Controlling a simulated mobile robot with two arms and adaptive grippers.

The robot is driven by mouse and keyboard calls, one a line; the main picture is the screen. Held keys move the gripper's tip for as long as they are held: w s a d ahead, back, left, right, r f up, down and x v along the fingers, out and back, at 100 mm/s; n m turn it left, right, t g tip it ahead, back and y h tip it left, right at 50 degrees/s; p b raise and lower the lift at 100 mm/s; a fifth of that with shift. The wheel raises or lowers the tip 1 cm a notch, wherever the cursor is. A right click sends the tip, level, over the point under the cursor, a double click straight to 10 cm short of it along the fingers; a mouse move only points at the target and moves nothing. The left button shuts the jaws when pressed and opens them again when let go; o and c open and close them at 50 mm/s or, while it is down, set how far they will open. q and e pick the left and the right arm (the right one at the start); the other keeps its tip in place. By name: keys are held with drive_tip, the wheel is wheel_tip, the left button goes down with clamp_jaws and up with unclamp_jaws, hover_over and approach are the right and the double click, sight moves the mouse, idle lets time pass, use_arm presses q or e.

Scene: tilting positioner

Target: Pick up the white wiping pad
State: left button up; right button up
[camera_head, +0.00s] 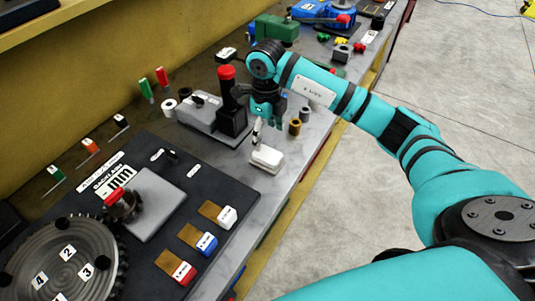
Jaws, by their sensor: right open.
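The white wiping pad (266,159) appears to be the pale block lying on the grey bench top, near its right edge and beyond the black panel. My right gripper (264,127) points down just above and beyond the pad, with open jaws. No object shows between its fingers. Its small size in the picture makes any contact with the pad hard to tell. My left gripper is not in view.
A grey fixture with a black post and red top (228,84) stands close left of my right gripper. Brown and dark cylinders (295,127) stand to its right. A black panel (185,170) with a numbered gear (62,258) and coloured blocks fills the near bench.

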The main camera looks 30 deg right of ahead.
sight(268, 153)
wheel_tip(268, 153, down, 3)
drive_tip(key=f+p, duration=0.2)
drive_tip(key=f, duration=0.2)
drive_tip(key=shift+s+f+p, duration=0.35)
drive_tip(key=shift+f+p, duration=0.05)
drive_tip(key=shift+w+f, duration=0.1)
drive_tip(key=shift+f, duration=0.2)
drive_tip(key=c, duration=1.3)
drive_tip(key=shift+r, duration=0.15)
